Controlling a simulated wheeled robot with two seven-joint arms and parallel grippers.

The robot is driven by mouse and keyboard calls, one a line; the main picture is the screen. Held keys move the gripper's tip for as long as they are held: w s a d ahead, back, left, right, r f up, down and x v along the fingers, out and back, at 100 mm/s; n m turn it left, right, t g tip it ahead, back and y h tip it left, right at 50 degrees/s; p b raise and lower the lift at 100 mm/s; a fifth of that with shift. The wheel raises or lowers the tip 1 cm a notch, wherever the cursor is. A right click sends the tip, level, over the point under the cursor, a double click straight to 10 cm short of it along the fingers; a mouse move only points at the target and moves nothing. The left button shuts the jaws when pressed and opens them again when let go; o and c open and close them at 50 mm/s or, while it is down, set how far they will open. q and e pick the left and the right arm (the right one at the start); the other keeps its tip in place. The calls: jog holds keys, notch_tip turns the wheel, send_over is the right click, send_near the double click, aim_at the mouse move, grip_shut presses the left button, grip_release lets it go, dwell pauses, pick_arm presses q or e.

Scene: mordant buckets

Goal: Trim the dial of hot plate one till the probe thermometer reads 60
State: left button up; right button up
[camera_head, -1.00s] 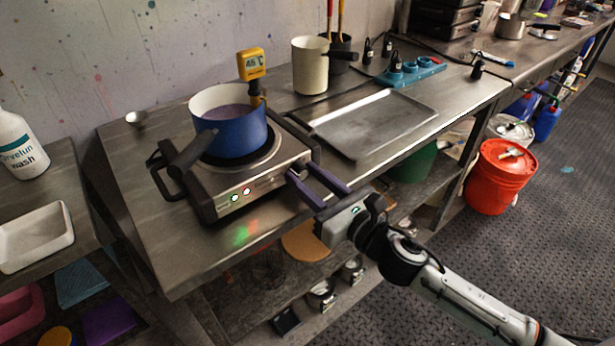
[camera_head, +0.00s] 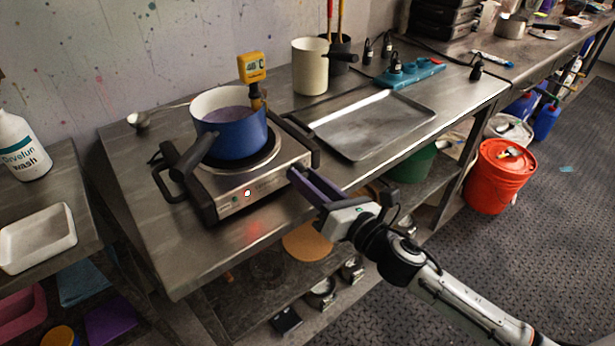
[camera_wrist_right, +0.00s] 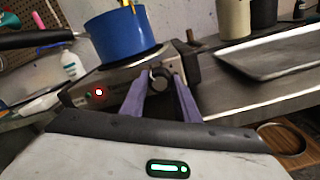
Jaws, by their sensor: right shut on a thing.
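Hot plate one (camera_head: 232,200) is a steel box on the bench with a blue pot (camera_head: 238,138) on its ring. The yellow probe thermometer (camera_head: 252,68) stands at the pot's rim. Its display is too small to read surely. My right gripper (camera_head: 296,174) is at the right end of the hot plate's front. In the right wrist view, its purple fingers are shut on the dark round dial (camera_wrist_right: 160,79), one on each side. In the head view the dial is hidden by the fingers. A red lamp (camera_head: 247,193) glows on the front panel. My left gripper is not in view.
A black pot handle (camera_head: 193,154) sticks out at front left. A steel tray (camera_head: 375,125) lies right of the hot plate, with a cream pitcher (camera_head: 310,66) behind. The bench front is clear; a red bucket (camera_head: 500,175) stands on the floor.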

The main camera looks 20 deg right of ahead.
jog(key=shift+m, duration=1.1)
jog(key=o, duration=1)
jog(key=shift+o, duration=0.2)
jog(key=b+v, duration=0.1)
jog(key=v, duration=0.9)
jog(key=shift+s+b, duration=0.15)
jog(key=shift+b, duration=0.15)
